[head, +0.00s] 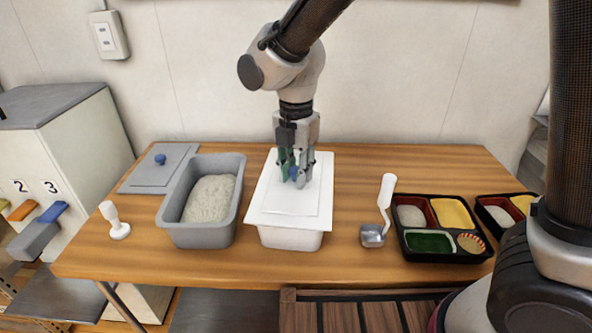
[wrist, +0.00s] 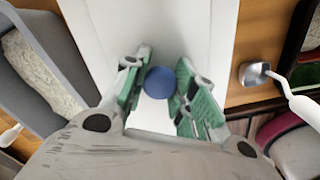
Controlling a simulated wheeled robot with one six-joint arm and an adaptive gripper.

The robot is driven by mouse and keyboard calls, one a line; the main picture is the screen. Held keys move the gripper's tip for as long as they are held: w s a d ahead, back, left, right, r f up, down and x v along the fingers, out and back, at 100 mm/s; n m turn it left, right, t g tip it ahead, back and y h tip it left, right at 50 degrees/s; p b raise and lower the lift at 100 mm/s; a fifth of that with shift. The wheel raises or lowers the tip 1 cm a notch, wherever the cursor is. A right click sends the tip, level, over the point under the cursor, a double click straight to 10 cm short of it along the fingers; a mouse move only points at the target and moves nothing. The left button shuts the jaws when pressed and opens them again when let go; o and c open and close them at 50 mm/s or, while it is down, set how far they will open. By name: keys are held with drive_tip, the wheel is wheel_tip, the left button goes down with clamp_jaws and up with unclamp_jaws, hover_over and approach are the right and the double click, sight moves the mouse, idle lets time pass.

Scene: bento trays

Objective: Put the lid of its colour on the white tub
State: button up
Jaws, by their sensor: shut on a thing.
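The white tub (head: 290,239) stands in the middle of the wooden table. The white lid (head: 271,200), with a raised middle panel, lies over its top and hides what is inside. In the head view I cannot tell whether the lid's rim is fully down on the tub. My gripper (head: 292,176) points down over the lid and is shut on its blue knob. In the wrist view the knob (wrist: 160,82) sits between the green-padded fingers of my gripper (wrist: 158,88), with the white lid (wrist: 150,30) behind it.
A grey tub (head: 203,238) of rice stands close on the left, with a grey lid (head: 148,182) behind it. A white-handled stamp (head: 117,222) stands at far left. A scoop (head: 374,235) and bento trays (head: 446,257) (head: 481,197) are on the right.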

idle(0.4)
drive_tip(key=o, duration=1.6)
drive_tip(key=shift+r, duration=3.5)
clamp_jaws()
drive_tip(key=shift+f, duration=0.15)
